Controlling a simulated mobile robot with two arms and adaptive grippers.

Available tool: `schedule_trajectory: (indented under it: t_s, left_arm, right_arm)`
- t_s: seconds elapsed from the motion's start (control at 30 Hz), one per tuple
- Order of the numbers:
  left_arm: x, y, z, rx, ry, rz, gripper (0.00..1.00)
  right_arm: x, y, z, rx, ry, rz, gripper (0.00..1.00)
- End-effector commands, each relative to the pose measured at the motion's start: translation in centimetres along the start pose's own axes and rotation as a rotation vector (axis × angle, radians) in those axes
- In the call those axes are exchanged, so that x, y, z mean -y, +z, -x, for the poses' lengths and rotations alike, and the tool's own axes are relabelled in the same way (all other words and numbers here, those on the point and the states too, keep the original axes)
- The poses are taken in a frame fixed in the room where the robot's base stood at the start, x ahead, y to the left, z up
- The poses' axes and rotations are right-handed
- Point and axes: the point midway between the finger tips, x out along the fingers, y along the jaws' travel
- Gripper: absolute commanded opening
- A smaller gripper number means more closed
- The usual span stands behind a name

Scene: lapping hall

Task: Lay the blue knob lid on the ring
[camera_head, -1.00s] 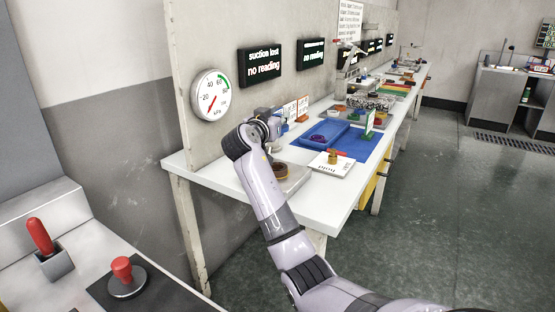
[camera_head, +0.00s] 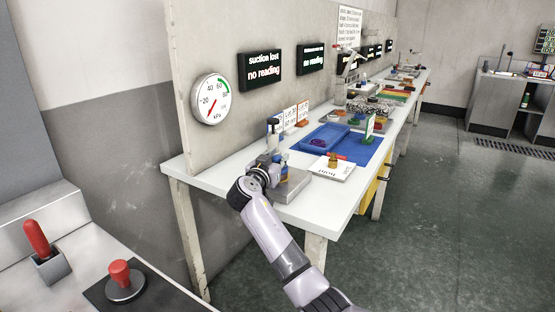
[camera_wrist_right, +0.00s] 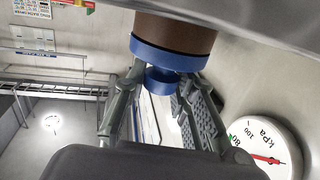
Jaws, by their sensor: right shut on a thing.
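My right gripper (camera_head: 278,164) is over the grey plate (camera_head: 298,187) at the near end of the bench. In the right wrist view, the right gripper (camera_wrist_right: 160,98) is shut on the knob of the blue knob lid (camera_wrist_right: 160,80). The lid's blue disc meets the end of the brown ring (camera_wrist_right: 175,30) in that picture, with no clear gap between them. Whether the lid's weight rests on the ring cannot be told. In the head view the gripper and arm hide most of the ring and lid. My left gripper is not in view.
A blue tray (camera_head: 325,140) and a white card (camera_head: 335,172) with a small brown and yellow piece stand farther along the bench. A gauge (camera_head: 211,98) hangs on the wall panel behind. Bare white bench (camera_head: 320,210) lies in front of the plate.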

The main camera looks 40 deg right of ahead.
Motion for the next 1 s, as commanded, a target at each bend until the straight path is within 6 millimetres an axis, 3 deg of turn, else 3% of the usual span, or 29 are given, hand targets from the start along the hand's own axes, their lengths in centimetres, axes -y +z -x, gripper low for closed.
schedule_trajectory:
  t_s: [0.1, 0.13, 0.4, 0.8, 1.0]
  left_arm:
    - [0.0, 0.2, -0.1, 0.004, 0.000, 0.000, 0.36]
    - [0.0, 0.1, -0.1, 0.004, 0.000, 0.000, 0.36]
    - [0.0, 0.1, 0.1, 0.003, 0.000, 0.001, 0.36]
    - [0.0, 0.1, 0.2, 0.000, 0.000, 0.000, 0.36]
    - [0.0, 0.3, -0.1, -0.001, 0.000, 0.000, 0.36]
  right_arm:
    - [0.0, 0.0, 0.0, -0.002, 0.000, -0.001, 0.00]
    - [0.0, 0.1, 0.0, 0.001, 0.000, -0.001, 0.25]
    - [0.0, 0.0, 0.0, 0.001, 0.000, -0.001, 0.43]
    - [0.0, -0.1, 0.1, 0.001, 0.000, -0.001, 0.45]
    - [0.1, 0.1, 3.4, 0.003, -0.004, -0.004, 0.45]
